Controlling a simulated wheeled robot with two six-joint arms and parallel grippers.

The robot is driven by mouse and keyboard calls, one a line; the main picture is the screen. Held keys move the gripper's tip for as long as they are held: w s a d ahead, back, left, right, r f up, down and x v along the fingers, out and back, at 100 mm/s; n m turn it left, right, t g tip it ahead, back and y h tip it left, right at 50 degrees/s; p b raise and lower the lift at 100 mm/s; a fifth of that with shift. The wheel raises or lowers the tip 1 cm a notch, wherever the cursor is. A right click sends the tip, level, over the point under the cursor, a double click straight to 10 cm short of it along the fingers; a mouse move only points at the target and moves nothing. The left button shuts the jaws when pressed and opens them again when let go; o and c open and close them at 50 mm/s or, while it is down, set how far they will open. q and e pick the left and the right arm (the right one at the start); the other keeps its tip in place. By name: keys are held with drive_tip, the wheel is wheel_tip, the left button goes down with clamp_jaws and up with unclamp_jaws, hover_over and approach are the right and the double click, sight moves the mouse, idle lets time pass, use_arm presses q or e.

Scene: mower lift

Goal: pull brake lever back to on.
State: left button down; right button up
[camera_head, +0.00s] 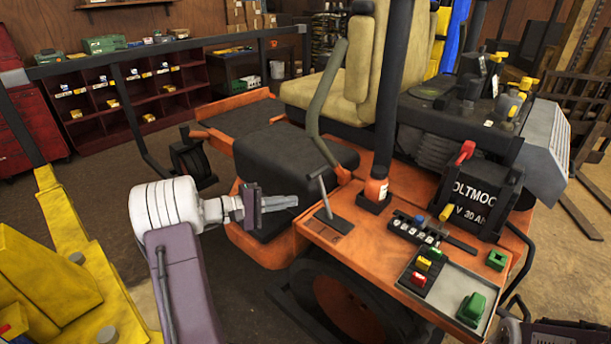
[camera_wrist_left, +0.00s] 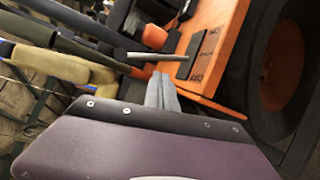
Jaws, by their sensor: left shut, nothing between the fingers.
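The brake lever (camera_head: 324,198) is a thin grey rod with a short crossbar on top. It rises, leaning a little left, from a dark slotted plate (camera_head: 338,224) on the orange mower deck (camera_head: 362,241). In the left wrist view the lever (camera_wrist_left: 160,57) lies just beyond the fingertips, with its plate (camera_wrist_left: 203,55) to the right. My left gripper (camera_head: 296,201) is shut and empty, just left of the lever, with a small gap seen in the head view. It also shows in the left wrist view (camera_wrist_left: 162,82).
The mower's tan seat (camera_head: 325,103) and bent armrest bar (camera_head: 325,90) stand behind the lever. A battery (camera_head: 480,205) and tray (camera_head: 465,280) lie farther right. A yellow machine (camera_head: 75,270) stands left.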

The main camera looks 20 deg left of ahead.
use_arm(q)
drive_tip(key=a+r+n+t, duration=0.1)
drive_tip(key=a+r+t, duration=0.3)
drive_tip(key=a, duration=0.4)
drive_tip(key=w+d+r+p, duration=0.1)
drive_tip(key=w+d+p, duration=0.4)
drive_tip(key=d, duration=0.5)
drive_tip(key=w, duration=0.2)
drive_tip(key=shift+w+y, duration=0.3)
drive_tip(key=shift+y, duration=0.1)
drive_tip(key=shift+a, duration=0.1)
